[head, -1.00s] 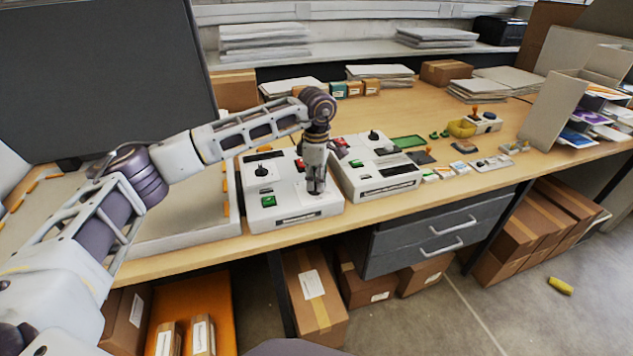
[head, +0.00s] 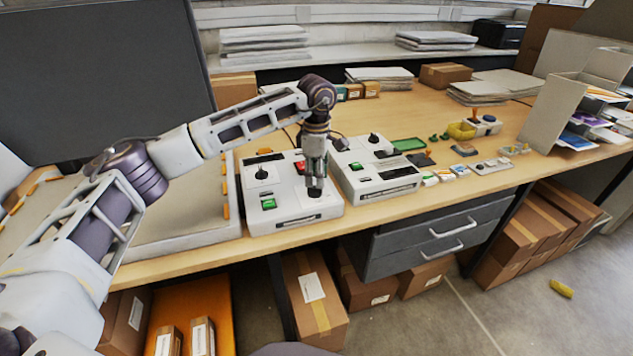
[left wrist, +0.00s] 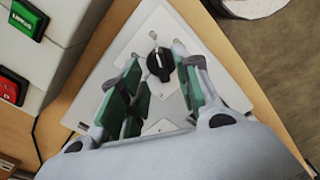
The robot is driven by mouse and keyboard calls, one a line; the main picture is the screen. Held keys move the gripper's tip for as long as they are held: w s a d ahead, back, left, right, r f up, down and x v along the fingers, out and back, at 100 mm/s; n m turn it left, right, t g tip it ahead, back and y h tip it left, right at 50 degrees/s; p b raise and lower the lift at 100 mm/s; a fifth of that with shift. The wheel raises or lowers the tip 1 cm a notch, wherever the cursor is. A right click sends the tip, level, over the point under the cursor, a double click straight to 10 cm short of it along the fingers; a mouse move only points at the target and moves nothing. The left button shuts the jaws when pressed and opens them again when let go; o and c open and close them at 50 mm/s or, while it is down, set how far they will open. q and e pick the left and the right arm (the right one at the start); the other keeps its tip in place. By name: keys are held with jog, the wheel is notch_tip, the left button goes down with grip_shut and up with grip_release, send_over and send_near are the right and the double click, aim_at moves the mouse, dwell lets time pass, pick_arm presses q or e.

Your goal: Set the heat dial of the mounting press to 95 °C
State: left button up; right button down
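A white control box (head: 285,224) stands near the bench's front edge, with a black knob (head: 262,173), a green button (head: 268,203) and a red button (head: 299,167). My left gripper (head: 315,188) points down over its front right part, at a black dial (head: 314,193) mostly hidden by the fingers. In the left wrist view, the round dial (left wrist: 160,66) with a pale pointer mark lies between the tips of the open left gripper (left wrist: 157,60). I cannot tell whether the fingers touch it. The scale and front label are unreadable. My right gripper is out of view.
A second white box (head: 378,186) with a black knob and green button stands close on the right. A large flat tray (head: 185,238) lies to the left.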

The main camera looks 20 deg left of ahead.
pick_arm(q)
notch_tip(320, 180, up, 9)
dwell(0.5)
jog(key=shift+f, duration=0.15)
